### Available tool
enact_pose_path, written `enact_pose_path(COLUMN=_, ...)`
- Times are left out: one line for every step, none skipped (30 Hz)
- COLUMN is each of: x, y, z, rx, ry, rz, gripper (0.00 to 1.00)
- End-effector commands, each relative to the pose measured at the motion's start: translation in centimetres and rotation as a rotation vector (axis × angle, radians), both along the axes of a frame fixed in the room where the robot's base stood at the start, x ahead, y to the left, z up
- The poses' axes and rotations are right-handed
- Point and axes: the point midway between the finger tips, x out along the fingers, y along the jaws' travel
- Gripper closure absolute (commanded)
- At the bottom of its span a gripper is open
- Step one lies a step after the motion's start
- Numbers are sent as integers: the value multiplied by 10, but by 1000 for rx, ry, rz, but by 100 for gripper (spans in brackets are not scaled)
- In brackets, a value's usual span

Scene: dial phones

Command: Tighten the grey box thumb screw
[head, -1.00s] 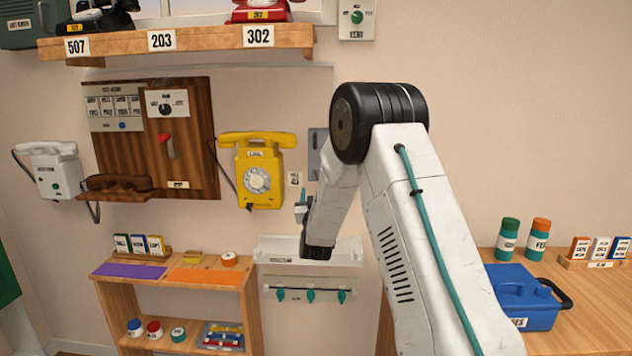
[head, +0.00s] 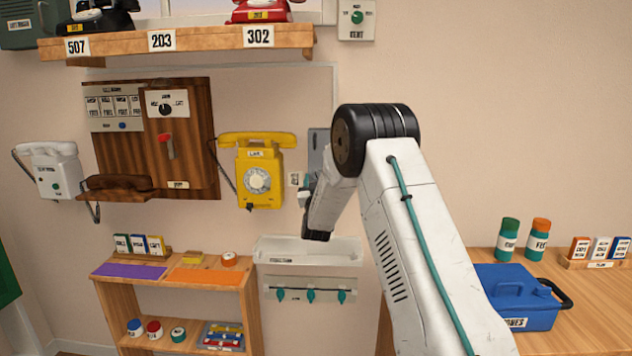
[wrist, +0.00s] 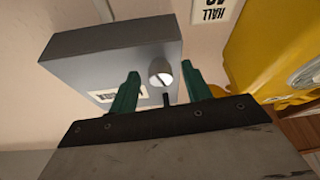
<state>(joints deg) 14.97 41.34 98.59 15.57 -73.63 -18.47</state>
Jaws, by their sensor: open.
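The grey box (wrist: 105,58) fills the upper left of the wrist view, with a white label on its face. Its thumb screw (wrist: 161,75) is a pale slotted knob on the lower part of the box. My gripper (wrist: 160,70) is open, and its two green fingers stand on either side of the screw in this view. I cannot tell whether either finger touches it. In the head view the grey box (head: 318,146) shows on the wall right of the yellow phone, partly hidden by my arm. My gripper there is mostly hidden behind my wrist.
The yellow wall phone (head: 257,178) hangs close beside the box; it also shows at the right of the wrist view (wrist: 270,45). A white tray (head: 340,252) is below, over a rail with teal hooks (head: 311,295).

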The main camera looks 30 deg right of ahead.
Motion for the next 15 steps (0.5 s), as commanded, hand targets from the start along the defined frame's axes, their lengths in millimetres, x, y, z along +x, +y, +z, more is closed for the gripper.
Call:
enact_pose_path(x=0, y=0, z=0, rx=0, ry=0, rz=0, gripper=54)
enact_pose_path(x=0, y=0, z=0, rx=0, ry=0, rz=0, gripper=63)
enact_pose_path(x=0, y=0, z=0, rx=0, ry=0, rz=0, gripper=74)
enact_pose_path(x=0, y=0, z=0, rx=0, ry=0, rz=0, gripper=82)
enact_pose_path(x=0, y=0, z=0, rx=0, ry=0, rz=0, gripper=91)
enact_pose_path(x=0, y=0, z=0, rx=0, ry=0, rz=0, gripper=97)
enact_pose_path(x=0, y=0, z=0, rx=0, ry=0, rz=0, gripper=96)
enact_pose_path(x=0, y=0, z=0, rx=0, ry=0, rz=0, gripper=96)
enact_pose_path(x=0, y=0, z=0, rx=1, ry=0, rz=0, gripper=96)
enact_pose_path(x=0, y=0, z=0, rx=1, ry=0, rz=0, gripper=96)
enact_pose_path(x=0, y=0, z=0, rx=2, ry=-3, rz=0, gripper=96)
enact_pose_path(x=0, y=0, z=0, rx=5, ry=-4, rz=1, gripper=96)
enact_pose_path(x=0, y=1, z=0, rx=8, ry=-7, rz=1, gripper=96)
enact_pose_path(x=0, y=1, z=0, rx=13, ry=-10, rz=1, gripper=96)
enact_pose_path(x=0, y=1, z=0, rx=20, ry=-14, rz=2, gripper=96)
